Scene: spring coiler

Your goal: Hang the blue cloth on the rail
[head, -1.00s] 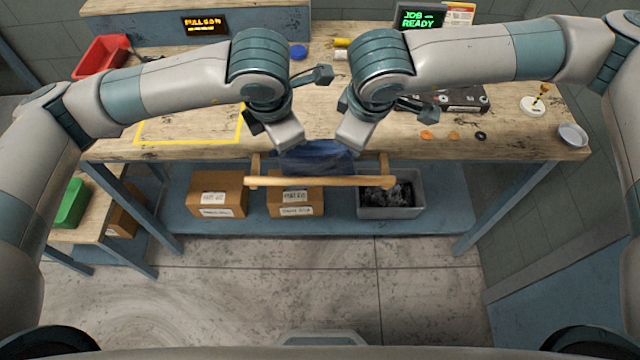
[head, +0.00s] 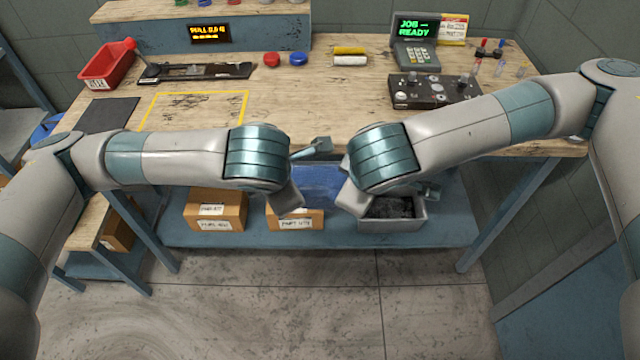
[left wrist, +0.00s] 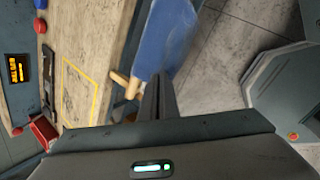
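The blue cloth (head: 320,180) spans the gap between my two grippers in front of the table edge; it also shows as a flat blue sheet in the left wrist view (left wrist: 166,38). My left gripper (head: 292,208) is at the cloth's left end, its fingers (left wrist: 156,80) close together on the edge. My right gripper (head: 348,204) is at the cloth's right end; its fingertips are partly hidden but appear closed on it. The wooden rail's end (left wrist: 132,89) shows beside the cloth in the left wrist view. The rest of the rail is hidden by the cloth and my arms.
The table (head: 300,110) carries a control box (head: 432,92), a red bin (head: 108,66) and a black mat (head: 106,112). Cardboard boxes (head: 212,213) and a grey bin (head: 392,222) sit on the shelf below. The floor in front is clear.

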